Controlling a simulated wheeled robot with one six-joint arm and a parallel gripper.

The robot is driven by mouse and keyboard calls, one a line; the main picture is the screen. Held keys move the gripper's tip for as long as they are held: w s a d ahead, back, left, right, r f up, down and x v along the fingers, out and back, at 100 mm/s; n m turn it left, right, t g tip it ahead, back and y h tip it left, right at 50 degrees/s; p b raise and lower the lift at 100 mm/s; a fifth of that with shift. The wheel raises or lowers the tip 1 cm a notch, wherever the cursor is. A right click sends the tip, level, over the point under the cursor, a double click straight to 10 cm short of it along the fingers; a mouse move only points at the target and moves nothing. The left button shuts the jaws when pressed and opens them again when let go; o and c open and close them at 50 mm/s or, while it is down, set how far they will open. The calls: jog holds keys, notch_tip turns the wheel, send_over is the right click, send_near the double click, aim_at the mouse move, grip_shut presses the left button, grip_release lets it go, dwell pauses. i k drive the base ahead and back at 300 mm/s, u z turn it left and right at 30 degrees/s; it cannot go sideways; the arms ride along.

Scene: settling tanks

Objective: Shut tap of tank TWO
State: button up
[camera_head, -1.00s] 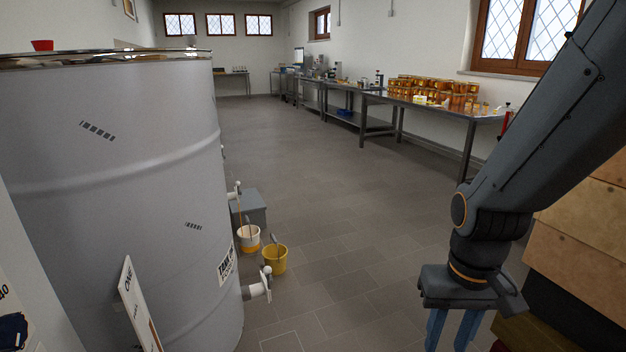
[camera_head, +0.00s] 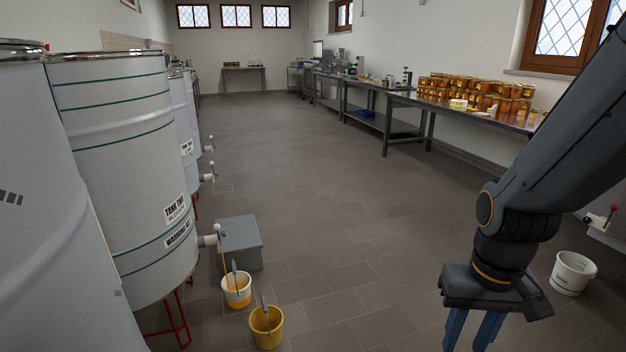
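Tank TWO (camera_head: 120,130) is a pale drum with green bands and a "TANK TWO" label, standing on red legs at the left. Its white tap (camera_head: 209,240) sticks out to the right low on the drum, with a small pale handle on top. A thin amber stream runs from the tap toward a white bucket (camera_head: 237,291), which has amber on its side and a stick in it. My gripper (camera_head: 472,338) is at the lower right, well away from the tap. Its two blue fingers point down, apart and empty; their tips are cut off by the frame.
A nearer grey tank (camera_head: 50,230) fills the left edge. A yellow bucket (camera_head: 266,327) and a grey box (camera_head: 240,243) stand near the tap. More tanks line the left wall. A bench with jars (camera_head: 475,100) and a white pail (camera_head: 573,272) are at right. The middle floor is clear.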

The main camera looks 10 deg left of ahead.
aim_at(216, 227)
jog(key=i, duration=1.95)
jog(key=u, duration=1.9)
